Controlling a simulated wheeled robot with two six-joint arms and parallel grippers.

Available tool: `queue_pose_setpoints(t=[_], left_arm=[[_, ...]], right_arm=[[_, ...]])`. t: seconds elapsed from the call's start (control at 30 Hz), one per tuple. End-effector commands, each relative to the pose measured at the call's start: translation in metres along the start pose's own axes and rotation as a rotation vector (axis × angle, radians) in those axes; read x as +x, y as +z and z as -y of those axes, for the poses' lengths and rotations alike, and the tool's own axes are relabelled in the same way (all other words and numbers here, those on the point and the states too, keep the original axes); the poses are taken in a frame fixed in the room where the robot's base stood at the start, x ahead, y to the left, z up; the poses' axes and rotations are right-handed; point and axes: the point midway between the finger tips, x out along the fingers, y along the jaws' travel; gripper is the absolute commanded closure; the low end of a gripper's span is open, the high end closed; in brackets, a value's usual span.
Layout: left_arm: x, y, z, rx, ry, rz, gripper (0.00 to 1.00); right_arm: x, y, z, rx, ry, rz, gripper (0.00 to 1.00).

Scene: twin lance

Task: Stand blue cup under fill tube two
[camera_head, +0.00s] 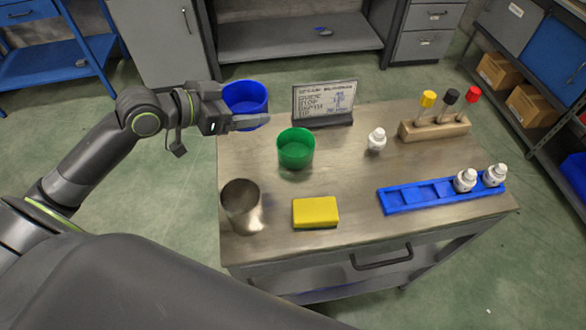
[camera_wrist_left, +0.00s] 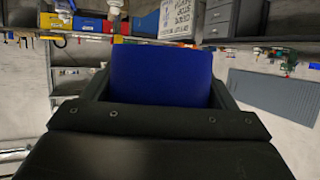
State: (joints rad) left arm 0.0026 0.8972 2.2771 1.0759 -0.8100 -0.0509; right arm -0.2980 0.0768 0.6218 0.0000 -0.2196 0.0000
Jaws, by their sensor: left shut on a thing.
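A blue cup (camera_head: 246,98) is held upright by my left gripper (camera_head: 232,108) at the back left corner of the table, with one finger on each side of it. The cup's wall also fills the middle of the left wrist view (camera_wrist_left: 160,75), between the fingers. Whether the cup touches the table or hangs just above its edge, I cannot tell. No fill tube can be made out in either view. My right gripper is not in view.
On the table (camera_head: 350,185) stand a green cup (camera_head: 295,150), a metal cup (camera_head: 241,208), a yellow sponge (camera_head: 316,211), a sign (camera_head: 323,103), a white bottle (camera_head: 376,140), a blue rack (camera_head: 425,195) with two white bottles and a wooden block (camera_head: 435,129) with colored knobs. Free room lies mid-table.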

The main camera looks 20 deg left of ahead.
Motion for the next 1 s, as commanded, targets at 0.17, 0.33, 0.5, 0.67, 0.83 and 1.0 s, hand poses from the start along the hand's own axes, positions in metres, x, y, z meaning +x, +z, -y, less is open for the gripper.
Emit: queue_pose_setpoints(t=[0.17, 0.33, 0.5, 0.67, 0.83, 1.0], left_arm=[[0.009, 0.024, 0.0, -0.003, 0.0, 0.001, 0.43], [0.017, 0.042, 0.0, -0.003, 0.0, 0.0, 0.43], [0.024, 0.059, 0.0, -0.002, 0.0, 0.0, 0.43], [0.03, 0.074, 0.0, -0.008, 0.0, 0.001, 0.43], [0.042, 0.103, -0.001, -0.011, 0.0, 0.001, 0.43], [0.049, 0.119, 0.0, -0.004, 0.0, 0.001, 0.43]], right_arm=[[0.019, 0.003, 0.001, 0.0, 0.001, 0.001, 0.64], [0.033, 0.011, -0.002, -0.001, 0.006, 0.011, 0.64], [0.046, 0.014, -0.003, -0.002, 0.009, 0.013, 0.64], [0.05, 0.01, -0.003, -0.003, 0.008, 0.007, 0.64], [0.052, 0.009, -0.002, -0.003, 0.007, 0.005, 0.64], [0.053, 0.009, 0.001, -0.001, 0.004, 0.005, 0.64]])
